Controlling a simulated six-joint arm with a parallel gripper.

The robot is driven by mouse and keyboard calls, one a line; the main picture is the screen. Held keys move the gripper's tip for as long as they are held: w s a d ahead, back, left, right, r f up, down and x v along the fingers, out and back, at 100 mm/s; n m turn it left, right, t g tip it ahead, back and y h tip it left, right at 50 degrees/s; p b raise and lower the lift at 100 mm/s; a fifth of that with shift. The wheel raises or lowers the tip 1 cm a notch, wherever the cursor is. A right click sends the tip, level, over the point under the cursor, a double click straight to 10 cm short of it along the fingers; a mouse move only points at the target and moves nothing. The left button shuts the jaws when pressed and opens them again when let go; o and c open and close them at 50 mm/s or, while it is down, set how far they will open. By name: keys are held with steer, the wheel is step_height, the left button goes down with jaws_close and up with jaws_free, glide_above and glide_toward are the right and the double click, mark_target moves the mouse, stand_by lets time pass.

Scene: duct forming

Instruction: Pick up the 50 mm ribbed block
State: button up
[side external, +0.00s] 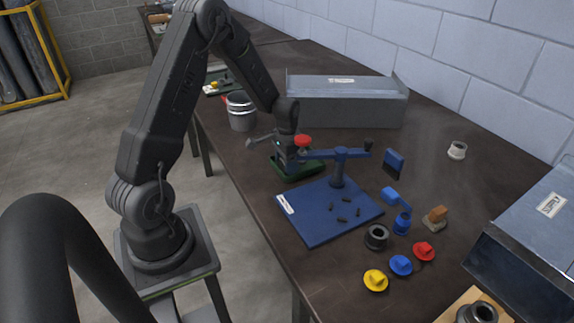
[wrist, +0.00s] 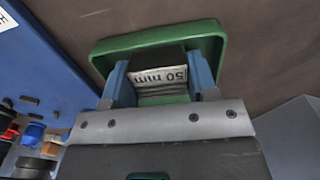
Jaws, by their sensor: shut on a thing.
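The 50 mm ribbed block (wrist: 160,75) shows in the wrist view, dark with a pale label reading "50 mm" upside down and ribs below it. My gripper (wrist: 161,82) has its two blue fingers shut on the block, one on each side. A green tray (wrist: 190,34) lies behind and around the block in that view. In the side view my gripper (side external: 288,160) is low over the green tray (side external: 296,173), and the block is hidden there. I cannot tell whether the block touches the tray.
A blue board (side external: 315,222) with a blue post-and-arm fixture (side external: 337,165) and several small dark pegs stands close to the tray. Grey ducting (side external: 345,105) lies behind. A metal pot (side external: 241,112) stands left. Coloured knobs (side external: 401,265) and small parts lie at the front right.

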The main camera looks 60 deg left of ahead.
steer(key=shift+c, duration=1.4)
steer(key=shift+r, duration=0.1)
